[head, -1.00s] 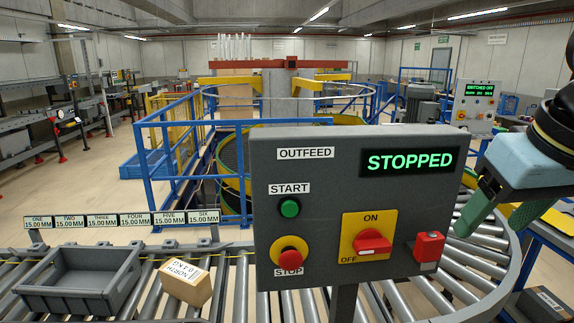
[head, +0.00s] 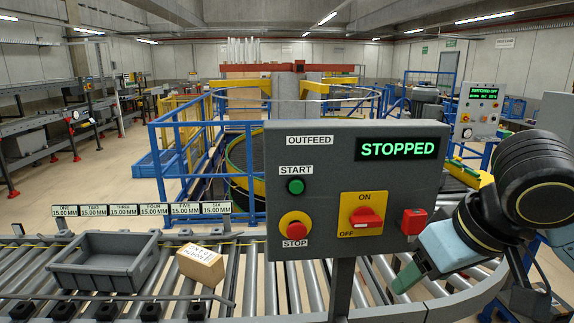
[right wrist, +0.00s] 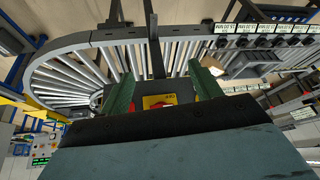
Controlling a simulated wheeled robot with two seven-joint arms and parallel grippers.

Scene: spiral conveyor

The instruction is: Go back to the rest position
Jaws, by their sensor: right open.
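My right gripper (head: 408,277) is at the lower right of the head view, beside and below the right edge of the outfeed control panel (head: 335,222). In the right wrist view its two green fingers (right wrist: 160,92) stand apart with nothing between them. The panel screen reads STOPPED. The panel carries a green start button (head: 296,186), a red stop button on yellow (head: 295,229), a red switch on a yellow plate (head: 364,218) and a small red block (head: 414,221). The switch shows between the fingers in the wrist view. My left gripper is out of view.
A grey tray (head: 103,283) and a cardboard box (head: 201,265) sit on the roller conveyor (head: 262,289) at the left. Blue railings (head: 205,140) stand behind. A second panel (head: 477,112) reading SWITCHED OFF stands at the back right.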

